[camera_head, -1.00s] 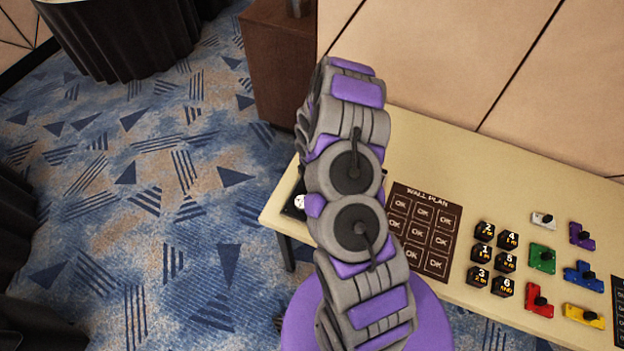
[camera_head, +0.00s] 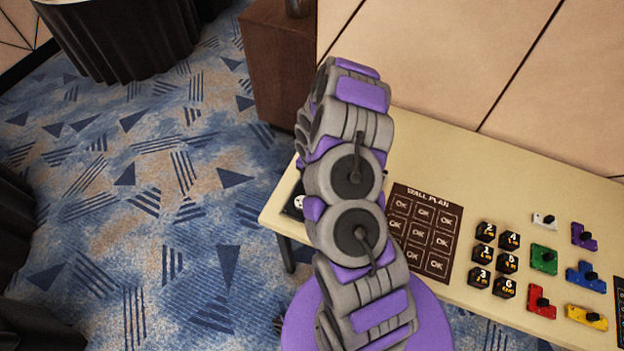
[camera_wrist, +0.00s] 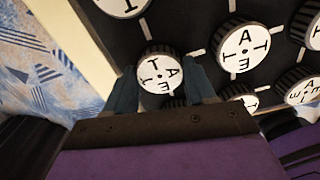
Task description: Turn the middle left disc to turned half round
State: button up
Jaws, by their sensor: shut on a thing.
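In the wrist view, a white-faced disc (camera_wrist: 160,73) with a dark ridged rim and black letters sits in the left column of a black panel (camera_wrist: 188,22). Its letters are turned to a slant. My gripper (camera_wrist: 160,88) is shut on this disc, one finger at each side of its rim. Another disc (camera_wrist: 123,4) is cut off above it, and one below is mostly hidden by my gripper. In the head view my arm covers most of the panel, and my gripper is hidden.
A neighbouring lettered disc (camera_wrist: 241,50) stands close on the right, with more discs beyond. In the head view, the table (camera_head: 430,142) carries a wall plan card (camera_head: 424,232), several black numbered blocks (camera_head: 497,260) and several coloured knobbed pieces (camera_head: 544,258).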

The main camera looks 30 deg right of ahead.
jog(key=shift+w+r, duration=0.1)
jog(key=shift+w, duration=0.15)
jog(key=o, duration=1)
jog(key=shift+s+d, duration=0.1)
jog(key=shift+o, duration=0.2)
notch_tip(320, 180, up, 17)
jog(key=p, duration=0.2)
